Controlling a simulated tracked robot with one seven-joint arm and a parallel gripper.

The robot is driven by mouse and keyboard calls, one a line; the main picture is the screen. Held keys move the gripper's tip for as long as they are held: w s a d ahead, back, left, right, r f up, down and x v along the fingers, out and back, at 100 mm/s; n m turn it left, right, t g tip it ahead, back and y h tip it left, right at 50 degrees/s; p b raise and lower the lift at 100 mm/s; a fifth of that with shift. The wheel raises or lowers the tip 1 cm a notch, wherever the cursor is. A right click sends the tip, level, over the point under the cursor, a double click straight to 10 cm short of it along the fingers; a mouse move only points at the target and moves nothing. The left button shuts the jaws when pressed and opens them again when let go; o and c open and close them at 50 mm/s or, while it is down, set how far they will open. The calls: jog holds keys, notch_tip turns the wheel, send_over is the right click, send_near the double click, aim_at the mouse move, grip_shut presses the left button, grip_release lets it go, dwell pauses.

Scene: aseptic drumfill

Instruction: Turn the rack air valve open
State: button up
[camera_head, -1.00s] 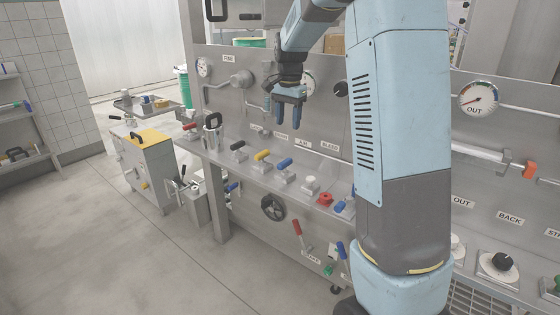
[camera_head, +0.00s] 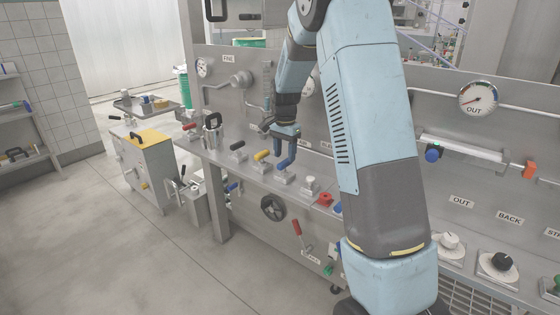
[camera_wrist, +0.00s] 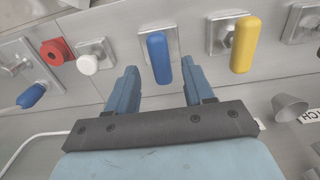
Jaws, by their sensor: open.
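The blue lever handle (camera_wrist: 158,58) of a valve stands on a square metal plate in the wrist view. It is the handle below the AIR label in the earlier head view, which I take to be the air valve. My gripper (camera_wrist: 160,68) is open, with one finger on each side of the blue handle and visible gaps to it. In the head view my gripper (camera_head: 277,158) is low over the valve row. There its blue fingers are hard to tell from the handle, and the AIR label is hidden behind my arm.
A yellow handle (camera_wrist: 244,44) stands close on one side of the blue one, and a white knob (camera_wrist: 88,64) on the other. A red knob (camera_wrist: 55,52) and another blue handle (camera_wrist: 31,96) lie farther along. The panel wall with gauges rises behind the shelf.

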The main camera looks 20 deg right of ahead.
aim_at(285, 166)
jog(key=shift+f, duration=1.45)
